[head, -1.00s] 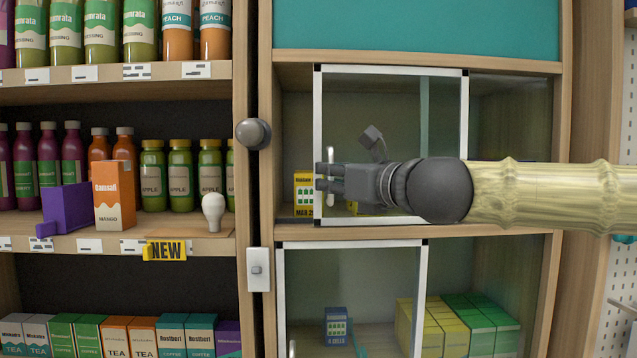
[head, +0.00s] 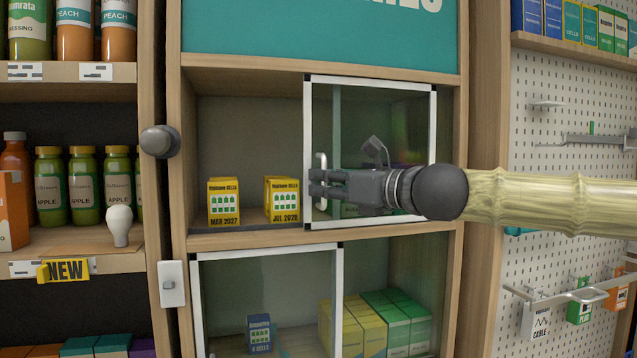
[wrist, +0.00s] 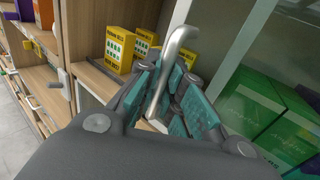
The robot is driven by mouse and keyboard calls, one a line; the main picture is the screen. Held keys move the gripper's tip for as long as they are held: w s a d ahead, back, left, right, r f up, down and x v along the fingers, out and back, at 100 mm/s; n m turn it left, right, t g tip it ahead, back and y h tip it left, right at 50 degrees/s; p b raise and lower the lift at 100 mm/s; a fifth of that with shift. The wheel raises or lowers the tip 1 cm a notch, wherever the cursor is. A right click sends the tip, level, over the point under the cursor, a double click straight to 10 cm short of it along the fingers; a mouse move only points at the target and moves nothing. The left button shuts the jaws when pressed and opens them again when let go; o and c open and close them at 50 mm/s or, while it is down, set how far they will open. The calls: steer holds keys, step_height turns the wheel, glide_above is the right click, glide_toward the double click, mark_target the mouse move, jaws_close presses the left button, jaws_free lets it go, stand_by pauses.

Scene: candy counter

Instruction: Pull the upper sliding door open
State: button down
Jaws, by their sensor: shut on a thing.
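The upper sliding door (head: 371,81) is a white-framed glass panel, now at the right side of the upper cabinet compartment, with the left half of the compartment uncovered. My gripper (head: 318,184) is shut on this handle. In the wrist view the handle (wrist: 172,62) stands between the teal-padded fingers (wrist: 165,95). Part of the handle is hidden by the fingers in the head view.
Yellow battery boxes (head: 223,201) and (head: 282,199) stand in the uncovered left half. The lower sliding door (head: 265,252) covers the left of the compartment below. A round dark knob (head: 158,141) and a white switch (head: 171,284) are left of the cabinet. A pegboard (head: 560,95) is at the right.

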steer(key=c, duration=1.8)
jaws_free()
steer(key=shift+d, duration=0.1)
steer(key=shift+v, duration=5.95)
